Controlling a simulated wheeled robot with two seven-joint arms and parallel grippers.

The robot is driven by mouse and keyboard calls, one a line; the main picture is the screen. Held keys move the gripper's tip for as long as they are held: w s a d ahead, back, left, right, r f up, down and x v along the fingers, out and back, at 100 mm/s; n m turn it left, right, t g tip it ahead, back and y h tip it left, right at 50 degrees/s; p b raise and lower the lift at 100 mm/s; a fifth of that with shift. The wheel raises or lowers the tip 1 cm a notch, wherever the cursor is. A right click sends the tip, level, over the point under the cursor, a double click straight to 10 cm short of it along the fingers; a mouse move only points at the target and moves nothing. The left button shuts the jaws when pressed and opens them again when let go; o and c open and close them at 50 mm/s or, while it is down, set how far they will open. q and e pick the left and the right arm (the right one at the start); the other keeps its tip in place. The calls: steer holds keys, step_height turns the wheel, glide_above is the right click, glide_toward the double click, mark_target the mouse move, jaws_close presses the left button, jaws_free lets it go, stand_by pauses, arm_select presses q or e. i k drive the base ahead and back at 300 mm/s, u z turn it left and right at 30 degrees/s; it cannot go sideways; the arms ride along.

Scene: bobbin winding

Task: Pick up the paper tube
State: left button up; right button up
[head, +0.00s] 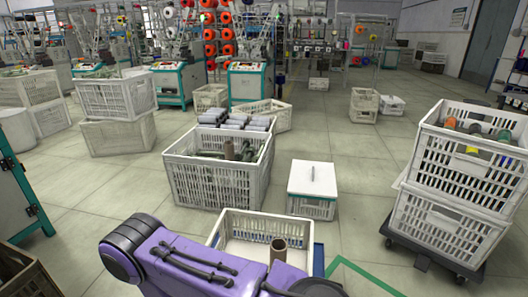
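A brown paper tube (278,250) stands upright at the right of the small white crate (222,224) at the bottom middle of the head view. Its open top faces up, and its lower end is hidden. Neither of my grippers shows in the head view. A purple and black arm-like part crosses the bottom and hides the front of the small crate.
A lidded white box (312,178) stands right of the large crate. Stacked crates (463,150) with colored bobbins sit on a black dolly (433,246) at right. More crates (116,97) are at left. Open floor (365,190) lies between the lidded box and the dolly.

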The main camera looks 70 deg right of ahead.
mark_target(230, 153)
steer(key=z, duration=1.15)
steer(key=i, duration=1.15)
steer(key=z, duration=1.1)
